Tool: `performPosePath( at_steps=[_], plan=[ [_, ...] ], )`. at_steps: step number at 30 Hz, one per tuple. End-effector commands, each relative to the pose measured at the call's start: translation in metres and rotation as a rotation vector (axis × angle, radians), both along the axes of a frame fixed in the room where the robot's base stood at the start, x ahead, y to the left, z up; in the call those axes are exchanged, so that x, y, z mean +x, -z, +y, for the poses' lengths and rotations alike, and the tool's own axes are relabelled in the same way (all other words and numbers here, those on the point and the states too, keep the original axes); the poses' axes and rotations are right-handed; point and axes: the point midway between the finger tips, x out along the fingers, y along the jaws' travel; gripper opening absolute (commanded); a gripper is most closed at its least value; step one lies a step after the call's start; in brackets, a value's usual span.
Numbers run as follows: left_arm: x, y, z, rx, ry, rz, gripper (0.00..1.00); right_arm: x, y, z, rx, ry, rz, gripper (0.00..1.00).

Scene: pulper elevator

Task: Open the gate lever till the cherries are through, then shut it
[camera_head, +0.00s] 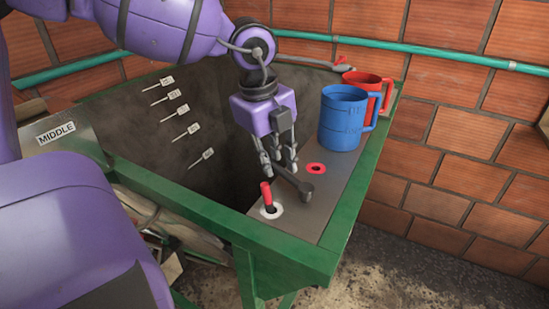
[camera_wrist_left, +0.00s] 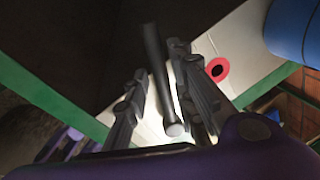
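My left gripper (camera_head: 278,168) points down over the grey ledge at the right of the dark hopper. Its fingers are apart, with a dark bar with a rounded end (camera_head: 300,186), seemingly the gate lever, beneath and between them. In the left wrist view the bar (camera_wrist_left: 160,75) runs between the spread fingers (camera_wrist_left: 160,112), nearer the right-hand one; I cannot tell whether it touches. A red peg (camera_head: 267,196) stands in a white-ringed hole beside the bar. No cherries show; the hopper's bottom is hidden. My right gripper is not in view.
A blue jug (camera_head: 342,118) and a red jug (camera_head: 372,88) stand on the ledge behind a red-ringed hole (camera_head: 316,169). A green frame (camera_head: 345,215) edges the hopper (camera_head: 190,135), which has several small tags on its wall. Brick walls (camera_head: 470,135) close in behind and right.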

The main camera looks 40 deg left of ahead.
Motion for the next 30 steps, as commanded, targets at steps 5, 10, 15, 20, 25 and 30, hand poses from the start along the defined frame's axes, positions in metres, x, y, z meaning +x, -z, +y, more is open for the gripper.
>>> performPosePath(
  at_steps=[5, 10, 15, 20, 25, 30],
  plan=[
    [0.0, 0.0, 0.0, 0.0, 0.0, 0.0, 0.32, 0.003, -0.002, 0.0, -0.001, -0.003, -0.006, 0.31],
    [0.0, -0.001, 0.0, 0.0, 0.0, -0.001, 0.32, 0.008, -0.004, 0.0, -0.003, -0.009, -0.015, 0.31],
    [-0.001, -0.01, 0.0, 0.0, 0.0, -0.004, 0.32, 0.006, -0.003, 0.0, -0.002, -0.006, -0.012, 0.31],
    [-0.004, -0.031, 0.001, 0.001, 0.001, -0.007, 0.32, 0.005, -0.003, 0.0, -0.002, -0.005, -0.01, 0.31],
    [-0.01, -0.065, 0.003, 0.002, -0.001, -0.009, 0.32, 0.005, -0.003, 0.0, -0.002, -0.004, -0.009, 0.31],
    [-0.018, -0.096, 0.004, 0.002, -0.002, -0.005, 0.32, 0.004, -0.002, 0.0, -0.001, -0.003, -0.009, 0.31]
  ],
)
